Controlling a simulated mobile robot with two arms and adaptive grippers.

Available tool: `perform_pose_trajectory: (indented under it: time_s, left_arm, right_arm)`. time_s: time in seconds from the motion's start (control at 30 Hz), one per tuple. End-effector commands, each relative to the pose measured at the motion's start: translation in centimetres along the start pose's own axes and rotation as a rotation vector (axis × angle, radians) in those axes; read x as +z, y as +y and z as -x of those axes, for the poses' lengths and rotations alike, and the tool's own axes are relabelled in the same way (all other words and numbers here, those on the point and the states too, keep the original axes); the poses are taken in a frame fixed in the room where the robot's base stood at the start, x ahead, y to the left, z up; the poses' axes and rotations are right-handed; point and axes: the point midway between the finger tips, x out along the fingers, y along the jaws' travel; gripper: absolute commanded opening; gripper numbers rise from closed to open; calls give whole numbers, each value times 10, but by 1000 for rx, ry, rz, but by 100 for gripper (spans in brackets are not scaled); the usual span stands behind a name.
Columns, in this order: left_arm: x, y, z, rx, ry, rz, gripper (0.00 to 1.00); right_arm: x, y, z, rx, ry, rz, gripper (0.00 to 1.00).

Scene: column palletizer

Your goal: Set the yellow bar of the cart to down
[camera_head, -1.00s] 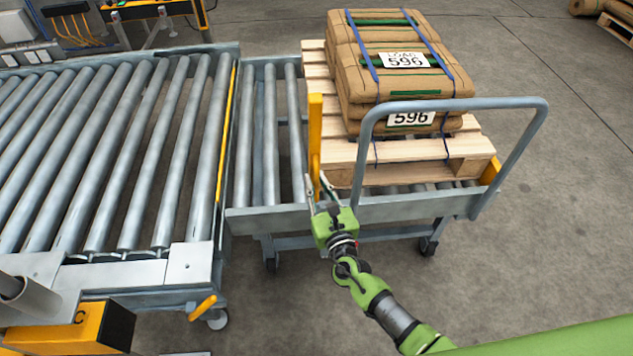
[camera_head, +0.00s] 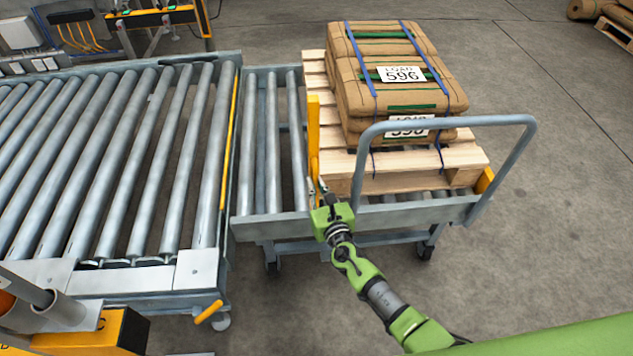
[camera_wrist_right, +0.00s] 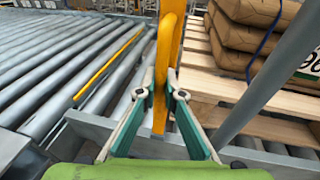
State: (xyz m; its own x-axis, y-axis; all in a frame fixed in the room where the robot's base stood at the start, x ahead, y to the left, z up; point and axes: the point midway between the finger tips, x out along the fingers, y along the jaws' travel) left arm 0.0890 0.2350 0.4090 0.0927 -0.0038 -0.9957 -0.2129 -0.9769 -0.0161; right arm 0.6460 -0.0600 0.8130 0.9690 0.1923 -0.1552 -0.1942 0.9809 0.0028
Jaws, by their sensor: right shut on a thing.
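The cart (camera_head: 262,226) is a grey roller frame with a tall looped push handle, standing at the right end of the roller conveyor. Its yellow bar (camera_head: 313,132) stands upright at the left edge of the pallet, in the middle of the cart's rollers. In the right wrist view the yellow bar (camera_wrist_right: 172,50) rises between my fingers. My right gripper (camera_head: 317,187) is at the lower part of the bar, its fingertips shut on it; it also shows in the right wrist view (camera_wrist_right: 160,85). My left gripper does not show.
A wooden pallet (camera_head: 400,180) with strapped brown sacks (camera_head: 392,95) labelled 596 sits on the cart, right of the bar. The conveyor (camera_head: 120,160) fills the left side. Bare cart rollers (camera_head: 272,140) lie left of the bar. Open floor (camera_head: 560,220) lies to the right.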

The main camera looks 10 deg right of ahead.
Motion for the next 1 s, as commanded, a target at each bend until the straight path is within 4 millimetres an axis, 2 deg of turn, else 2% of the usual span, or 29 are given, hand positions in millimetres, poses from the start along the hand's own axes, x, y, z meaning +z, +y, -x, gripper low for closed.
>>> perform_pose_trajectory:
  time_s: [0.03, 0.1, 0.4, 0.63, 1.0]
  left_arm:
    - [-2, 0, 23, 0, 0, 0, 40]
    - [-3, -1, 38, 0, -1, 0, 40]
    - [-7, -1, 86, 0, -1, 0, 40]
    - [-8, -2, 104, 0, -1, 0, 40]
    - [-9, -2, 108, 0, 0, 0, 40]
  right_arm:
    - [14, -2, -4, -2, 29, -5, 0]
    - [17, -4, -11, -1, 69, -14, 0]
    - [20, -9, -38, 4, 223, -45, 0]
    - [19, -11, -57, 10, 321, -64, 0]
    - [14, -12, -74, 17, 425, -86, 0]
